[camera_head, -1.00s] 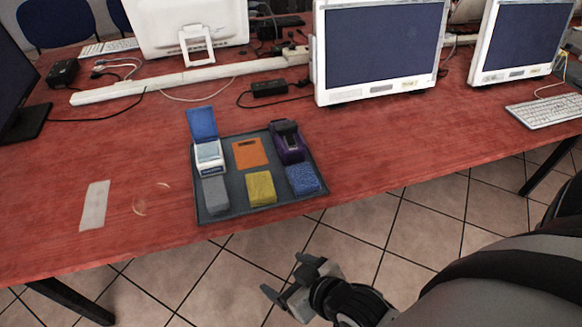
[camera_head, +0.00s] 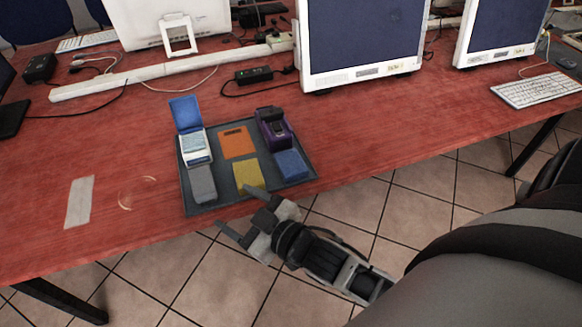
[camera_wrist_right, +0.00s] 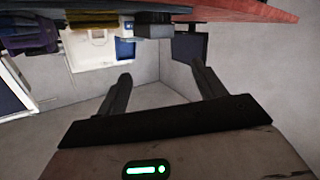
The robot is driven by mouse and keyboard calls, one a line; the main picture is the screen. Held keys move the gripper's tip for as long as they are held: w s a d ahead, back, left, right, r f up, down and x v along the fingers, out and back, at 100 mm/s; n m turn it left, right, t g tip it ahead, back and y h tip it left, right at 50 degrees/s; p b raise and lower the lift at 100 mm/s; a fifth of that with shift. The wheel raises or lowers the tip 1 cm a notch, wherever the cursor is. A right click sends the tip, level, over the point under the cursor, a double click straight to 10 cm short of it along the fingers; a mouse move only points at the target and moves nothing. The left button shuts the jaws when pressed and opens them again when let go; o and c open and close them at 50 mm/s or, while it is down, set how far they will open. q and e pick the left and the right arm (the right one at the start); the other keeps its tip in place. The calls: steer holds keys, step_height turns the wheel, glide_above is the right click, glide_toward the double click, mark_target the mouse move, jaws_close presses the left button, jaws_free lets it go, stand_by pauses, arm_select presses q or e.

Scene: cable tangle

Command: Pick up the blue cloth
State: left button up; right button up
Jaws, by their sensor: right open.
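The blue cloth (camera_head: 291,165) looks like a folded blue block and lies in the front right of a dark grey tray (camera_head: 233,203) on the red table. A blue item, likely the same cloth, shows at the left edge of the right wrist view (camera_wrist_right: 30,32). My right gripper (camera_head: 234,207) is open and empty at the table's front edge, to the left of and nearer than the cloth. Its fingers point left toward the tray's front edge, and one overlaps the yellow block (camera_head: 248,174) in the picture. My left gripper is out of view.
The tray also holds a grey block (camera_head: 203,184), an orange flat piece (camera_head: 238,143), a purple device (camera_head: 272,130) and a white box (camera_head: 195,147) with a raised blue lid. Monitors (camera_head: 362,40) stand behind. The table right of the tray is clear.

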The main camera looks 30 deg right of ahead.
steer(key=w+a+r+n+g+y+b, duration=0.1)
steer(key=w+a+r+n+g+y, duration=0.15)
steer(key=a+r+n+y, duration=0.5)
steer(key=w+a+r+n+g+y+b, duration=0.1)
steer(key=a+r+n+g+y+b, duration=0.15)
steer(key=r+n+y, duration=0.6)
steer(key=n+g+h+b, duration=0.4)
steer(key=n+g+h, duration=0.65)
steer(key=h, duration=1.05)
glide_above(290, 161)
steer(key=shift+n, duration=0.35)
step_height(290, 161, down, 14)
steer(key=shift+w+a+f, duration=0.1)
steer(key=shift+w+f, duration=0.05)
steer(key=shift+f, duration=3.3)
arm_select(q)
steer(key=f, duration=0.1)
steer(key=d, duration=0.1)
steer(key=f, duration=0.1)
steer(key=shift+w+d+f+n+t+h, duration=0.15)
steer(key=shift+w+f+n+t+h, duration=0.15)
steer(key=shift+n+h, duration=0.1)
arm_select(e)
steer(key=c, duration=0.8)
